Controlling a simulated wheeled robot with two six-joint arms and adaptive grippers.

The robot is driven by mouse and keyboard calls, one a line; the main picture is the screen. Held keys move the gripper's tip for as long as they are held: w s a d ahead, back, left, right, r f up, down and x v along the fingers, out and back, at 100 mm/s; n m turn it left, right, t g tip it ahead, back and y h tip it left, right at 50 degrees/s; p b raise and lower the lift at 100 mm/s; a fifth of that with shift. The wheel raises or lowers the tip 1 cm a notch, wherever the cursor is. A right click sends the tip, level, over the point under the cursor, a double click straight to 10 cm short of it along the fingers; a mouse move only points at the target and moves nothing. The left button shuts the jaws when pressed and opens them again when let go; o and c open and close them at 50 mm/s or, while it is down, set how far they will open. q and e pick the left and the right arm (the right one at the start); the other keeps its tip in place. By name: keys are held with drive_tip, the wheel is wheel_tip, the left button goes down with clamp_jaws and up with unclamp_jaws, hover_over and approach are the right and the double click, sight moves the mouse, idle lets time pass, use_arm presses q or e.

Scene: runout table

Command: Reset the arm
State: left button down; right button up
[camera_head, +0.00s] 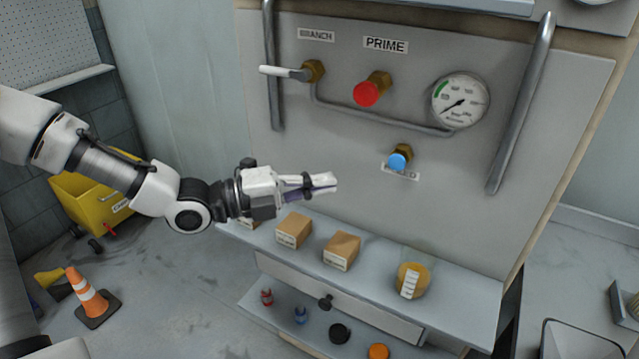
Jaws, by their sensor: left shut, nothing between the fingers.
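My left arm comes in from the left. Its gripper (330,182) is shut and empty, in front of the grey panel (300,150) and above the shelf. It appears apart from the fittings. The panel carries a white lever (285,72) under a BRANCH label, a red knob (367,94) under a PRIME label, a round gauge (460,100) and a blue knob (398,160). The label under the blue knob is partly hidden. My right gripper is not in view.
Small cardboard boxes (341,251) and a yellow roll (412,280) sit on the shelf (460,295) below the gripper. Metal handrails (522,105) flank the panel. A yellow bucket (85,190) and a traffic cone (88,292) stand on the floor at left.

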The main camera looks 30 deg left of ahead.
use_arm(q)
drive_tip(key=s+d+f+n+g+y, duration=0.2)
drive_tip(key=s+f+g, duration=0.15)
drive_tip(key=f, duration=0.75)
drive_tip(key=s+d+f+n+g+y, duration=0.25)
drive_tip(key=s+f, duration=0.25)
drive_tip(key=f, duration=0.6)
drive_tip(key=s+d+f+n+g+y, duration=0.1)
drive_tip(key=s+f+n+g+y, duration=0.2)
drive_tip(key=f, duration=0.8)
drive_tip(key=s+a+f+n+g+y, duration=0.1)
drive_tip(key=s+a+f+n+y, duration=0.1)
drive_tip(key=s+n, duration=0.4)
drive_tip(key=s+a+f+n+g+y, duration=0.2)
drive_tip(key=s+a+f+n, duration=0.3)
drive_tip(key=n, duration=0.9)
wheel_tip(320, 180, down, 2)
drive_tip(key=shift+s+f+y, duration=0.1)
drive_tip(key=shift+s+y, duration=0.35)
drive_tip(key=shift+y, duration=0.4)
